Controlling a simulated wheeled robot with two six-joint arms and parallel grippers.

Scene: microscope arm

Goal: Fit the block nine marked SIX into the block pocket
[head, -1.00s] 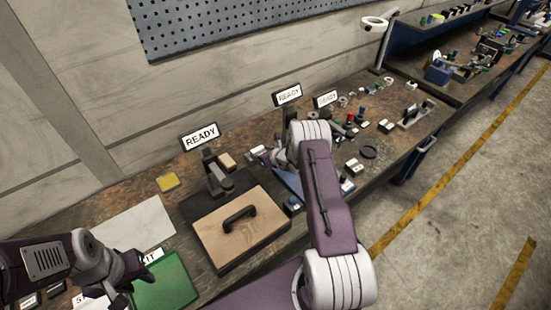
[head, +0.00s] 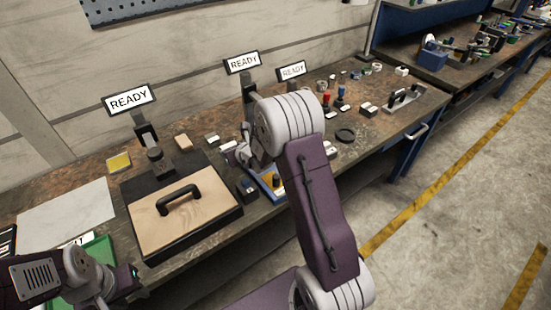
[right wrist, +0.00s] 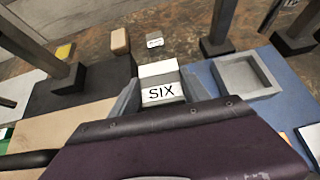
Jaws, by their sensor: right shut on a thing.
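The block marked SIX (right wrist: 160,92) is white with black lettering and sits between the fingers of my right gripper (right wrist: 161,80) in the right wrist view. The gripper is shut on it. A grey square-rimmed block pocket (right wrist: 246,75) lies on a blue board (right wrist: 220,110), to the right of and apart from the block. In the head view my right gripper (head: 238,155) is over the bench near the blue board, mostly hidden by my arm. My left gripper (head: 128,280) is at lower left by the green mat; its finger gap is unclear.
A black-edged wooden board with a handle (head: 180,200) lies left of the blue board. READY signs (head: 129,99) stand on posts behind. Posts with dark bases (right wrist: 215,45) stand near the pocket.

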